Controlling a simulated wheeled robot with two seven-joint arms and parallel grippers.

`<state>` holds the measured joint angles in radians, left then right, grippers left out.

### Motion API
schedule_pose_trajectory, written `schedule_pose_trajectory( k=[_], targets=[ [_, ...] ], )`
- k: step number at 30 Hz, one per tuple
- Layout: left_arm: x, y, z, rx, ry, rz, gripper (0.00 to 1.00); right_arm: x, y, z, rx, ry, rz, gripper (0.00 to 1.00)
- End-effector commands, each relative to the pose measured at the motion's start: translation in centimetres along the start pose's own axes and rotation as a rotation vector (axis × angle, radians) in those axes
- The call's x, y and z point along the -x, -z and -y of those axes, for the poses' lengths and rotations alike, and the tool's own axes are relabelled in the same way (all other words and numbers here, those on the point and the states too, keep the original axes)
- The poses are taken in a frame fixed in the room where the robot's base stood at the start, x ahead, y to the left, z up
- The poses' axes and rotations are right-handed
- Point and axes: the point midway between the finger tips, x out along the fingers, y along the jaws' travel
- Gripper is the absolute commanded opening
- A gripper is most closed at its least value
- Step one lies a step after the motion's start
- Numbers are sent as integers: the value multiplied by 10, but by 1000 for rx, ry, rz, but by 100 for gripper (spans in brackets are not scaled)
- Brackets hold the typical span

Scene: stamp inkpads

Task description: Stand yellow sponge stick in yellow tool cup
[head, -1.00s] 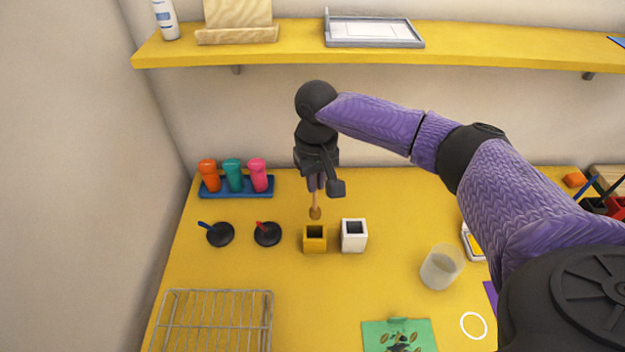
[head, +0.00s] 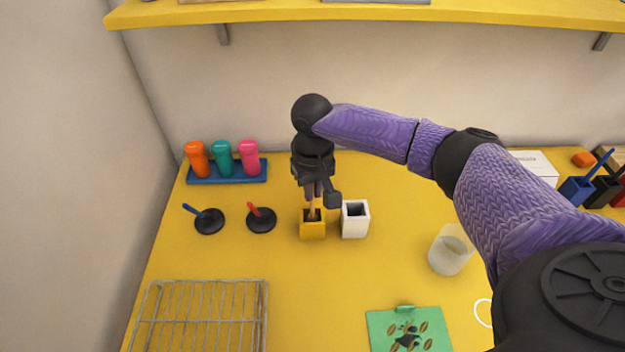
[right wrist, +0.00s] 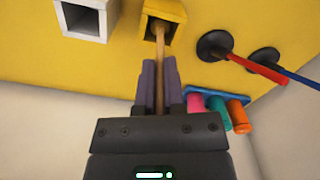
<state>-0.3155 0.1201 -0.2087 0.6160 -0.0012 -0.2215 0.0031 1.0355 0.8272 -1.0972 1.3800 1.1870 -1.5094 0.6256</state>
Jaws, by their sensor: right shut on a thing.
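The yellow tool cup (head: 312,230) stands on the yellow table in the head view, and shows at the top of the right wrist view (right wrist: 170,8). The sponge stick (head: 312,211) is a thin wooden-coloured stick pointing down into the cup's opening; in the right wrist view its shaft (right wrist: 265,70) runs from between my fingers into the cup. Its lower end is hidden inside the cup. My right gripper (head: 313,191) is shut on the stick, just above the cup. My left gripper is not in view.
A white square cup (head: 355,220) stands close to the right of the yellow cup. Two black round holders (head: 261,219) with red and blue handles are to the left. A blue rack (head: 228,171) holds coloured bottles behind. A wire rack (head: 200,315) lies in front.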

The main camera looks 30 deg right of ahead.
Motion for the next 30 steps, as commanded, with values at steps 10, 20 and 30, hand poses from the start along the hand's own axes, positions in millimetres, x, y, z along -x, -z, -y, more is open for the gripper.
schedule_pose_trajectory(
  k=[10, 20, 30],
  targets=[
    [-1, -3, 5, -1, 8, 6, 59, -4, 0, 0, 0, 1, 0, 22],
    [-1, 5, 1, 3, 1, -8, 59, -4, 0, 0, 0, 0, 0, 52],
    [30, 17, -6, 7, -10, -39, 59, 65, 1, 0, 0, 2, -5, 52]
  ],
)
